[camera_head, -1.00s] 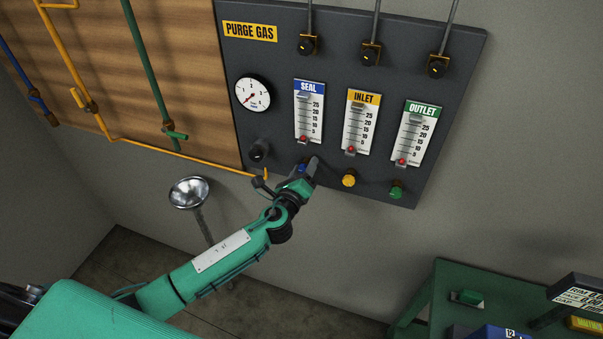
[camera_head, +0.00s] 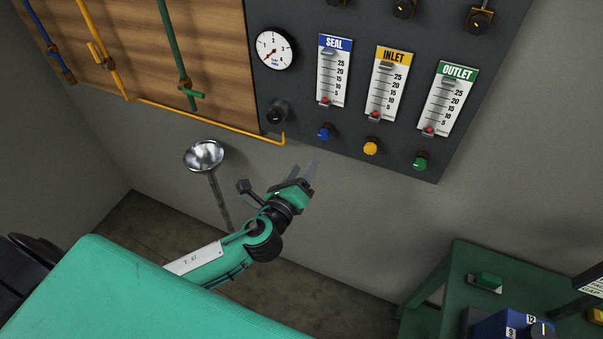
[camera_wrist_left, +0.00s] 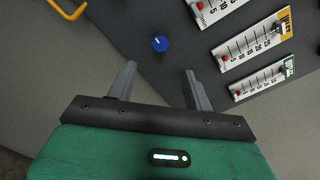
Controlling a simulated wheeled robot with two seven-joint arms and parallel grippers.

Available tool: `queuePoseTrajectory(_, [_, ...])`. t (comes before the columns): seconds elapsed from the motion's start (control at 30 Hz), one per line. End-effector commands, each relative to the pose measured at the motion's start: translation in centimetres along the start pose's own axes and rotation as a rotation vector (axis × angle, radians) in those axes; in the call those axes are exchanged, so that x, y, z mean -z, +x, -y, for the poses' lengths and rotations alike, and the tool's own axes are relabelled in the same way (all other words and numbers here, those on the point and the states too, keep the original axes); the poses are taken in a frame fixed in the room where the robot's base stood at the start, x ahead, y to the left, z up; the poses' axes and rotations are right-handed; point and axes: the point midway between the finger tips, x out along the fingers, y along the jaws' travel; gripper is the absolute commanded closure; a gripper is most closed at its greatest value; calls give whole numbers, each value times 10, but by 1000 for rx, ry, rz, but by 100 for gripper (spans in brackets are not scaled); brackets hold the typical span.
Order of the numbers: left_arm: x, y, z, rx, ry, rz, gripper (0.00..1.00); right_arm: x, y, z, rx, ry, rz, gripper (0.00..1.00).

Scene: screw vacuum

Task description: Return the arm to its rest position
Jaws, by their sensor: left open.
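My left arm (camera_head: 205,261) is green and reaches up from the lower left in the head view. My left gripper (camera_head: 305,173) is open and empty, in front of the bare wall just below the dark panel. In the left wrist view its two fingers (camera_wrist_left: 158,88) stand apart with nothing between them. The blue knob (camera_head: 325,132) is above the fingertips, clear of them; it also shows in the left wrist view (camera_wrist_left: 160,43). My right gripper is not in view.
The purge gas panel (camera_head: 300,100) carries a gauge (camera_head: 273,49), SEAL, INLET and OUTLET meters, a yellow knob (camera_head: 371,147) and a green knob (camera_head: 420,161). A metal bowl on a pipe (camera_head: 204,156) stands left of my gripper. A green table (camera_head: 460,262) is at lower right.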

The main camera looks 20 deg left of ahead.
Motion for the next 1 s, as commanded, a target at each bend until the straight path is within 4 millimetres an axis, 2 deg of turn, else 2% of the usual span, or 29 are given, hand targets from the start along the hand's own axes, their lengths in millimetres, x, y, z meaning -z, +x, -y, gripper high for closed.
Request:
queuePoseTrajectory(0.47, [0,-1,0,0,0,0,48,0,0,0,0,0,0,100])
queuePoseTrajectory(0.57, [5,1,-7,-13,-11,-8,48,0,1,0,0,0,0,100])
queuePoseTrajectory(0.67, [25,7,-34,-66,-61,-42,48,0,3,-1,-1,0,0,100])
queuePoseTrajectory(0.77, [60,13,-85,-167,-162,-95,48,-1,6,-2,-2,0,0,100])
queuePoseTrajectory(0.87, [103,10,-148,-302,-303,-148,48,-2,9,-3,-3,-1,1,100])
queuePoseTrajectory(1.0, [163,-11,-235,-503,-520,-190,48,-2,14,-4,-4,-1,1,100])
